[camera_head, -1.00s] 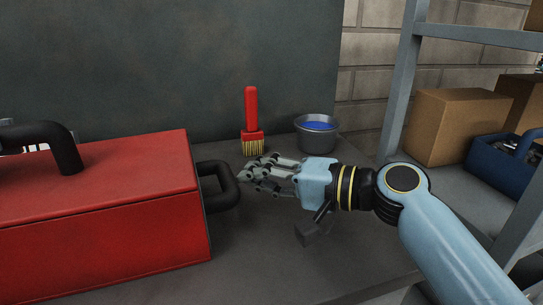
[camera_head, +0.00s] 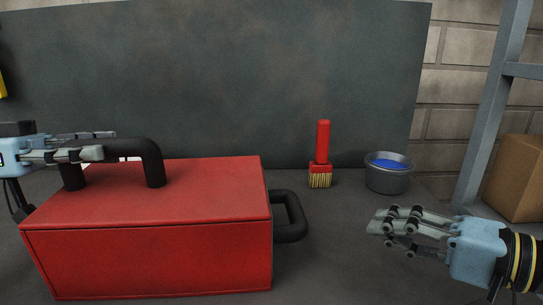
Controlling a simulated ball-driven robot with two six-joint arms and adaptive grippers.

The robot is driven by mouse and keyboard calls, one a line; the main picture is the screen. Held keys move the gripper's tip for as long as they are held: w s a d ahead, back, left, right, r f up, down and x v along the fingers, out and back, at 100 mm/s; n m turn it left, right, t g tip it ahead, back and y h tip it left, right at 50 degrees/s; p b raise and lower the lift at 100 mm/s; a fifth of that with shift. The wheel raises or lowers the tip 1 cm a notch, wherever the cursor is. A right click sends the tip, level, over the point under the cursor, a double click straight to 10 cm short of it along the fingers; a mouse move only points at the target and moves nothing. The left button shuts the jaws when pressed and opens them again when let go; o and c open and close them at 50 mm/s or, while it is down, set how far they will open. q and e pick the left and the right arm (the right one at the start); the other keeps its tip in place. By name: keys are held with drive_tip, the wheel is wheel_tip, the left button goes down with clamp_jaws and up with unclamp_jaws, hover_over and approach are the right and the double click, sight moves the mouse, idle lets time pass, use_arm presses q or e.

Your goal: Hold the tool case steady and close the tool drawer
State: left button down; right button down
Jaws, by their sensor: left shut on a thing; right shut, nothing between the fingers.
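The red tool case (camera_head: 150,200) sits on the dark bench at left centre, with a black top handle (camera_head: 152,165). My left gripper (camera_head: 98,144) reaches in from the left edge and is shut on the top handle's left part. A black loop handle (camera_head: 294,216) sticks out from the case's right end; I take it as the tool drawer's handle. No open gap shows between that end and the case body. My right gripper (camera_head: 384,231) is shut and empty, right of the loop handle and apart from it, its fingers pointing left.
A red-handled brush (camera_head: 322,145) stands behind the loop handle, against the dark back panel (camera_head: 220,80). A grey bucket (camera_head: 388,178) with blue contents stands right of it. A grey shelf post (camera_head: 492,110) and a cardboard box (camera_head: 516,178) are at the right.

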use_arm(q)
drive_tip(key=shift+p, duration=0.3)
use_arm(e)
drive_tip(key=shift+r, duration=0.3)
idle(0.3)
use_arm(q)
drive_tip(key=c, duration=1)
unclamp_jaws()
drive_tip(key=shift+r, duration=0.1)
drive_tip(key=shift+o, duration=0.2)
drive_tip(key=s+a, duration=0.1)
drive_tip(key=a, duration=1.1)
drive_tip(key=shift+o, duration=0.2)
drive_tip(key=o, duration=0.4)
drive_tip(key=shift+o, duration=0.2)
